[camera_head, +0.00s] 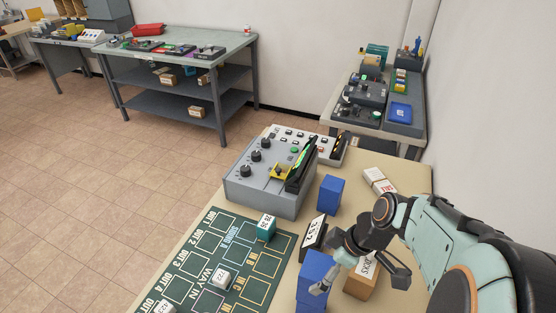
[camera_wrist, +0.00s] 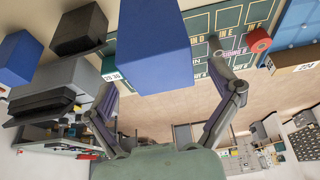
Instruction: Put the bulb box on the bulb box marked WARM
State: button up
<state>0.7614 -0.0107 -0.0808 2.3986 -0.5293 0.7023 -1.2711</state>
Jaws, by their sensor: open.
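No marking WARM can be read, so I cannot tell which box is which bulb box. One plain blue box (camera_head: 313,271) stands at the table's front, left of my gripper (camera_head: 360,281). A second blue box (camera_head: 330,193) stands farther back, by the grey console. In the wrist view the near blue box (camera_wrist: 155,50) fills the space between my spread fingers (camera_wrist: 162,66); I cannot tell whether they touch it. The other blue box (camera_wrist: 18,58) is at the left. My gripper is open, and a brown carton (camera_head: 361,285) with a printed label is partly hidden behind it.
The grey console (camera_head: 268,180) with knobs stands behind the green sorting mat (camera_head: 190,270). A teal box (camera_head: 266,229) and small white boxes sit on the mat. A black numbered block (camera_head: 312,232) is left of my gripper. A red-and-white box (camera_head: 378,181) lies near the back right.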

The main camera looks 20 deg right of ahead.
jog(key=v, duration=1)
jog(key=s+a+f+m+g+h, duration=0.1)
jog(key=s+a+f+m, duration=0.1)
jog(key=a, duration=0.5)
jog(key=s+a+f+m+g+h, duration=0.1)
jog(key=s+a+f+m+g, duration=0.1)
jog(key=s+a+m, duration=0.3)
jog(key=shift+a+f+m, duration=0.4)
jog(key=shift+a+f, duration=0.1)
jog(key=shift+a, duration=0.6)
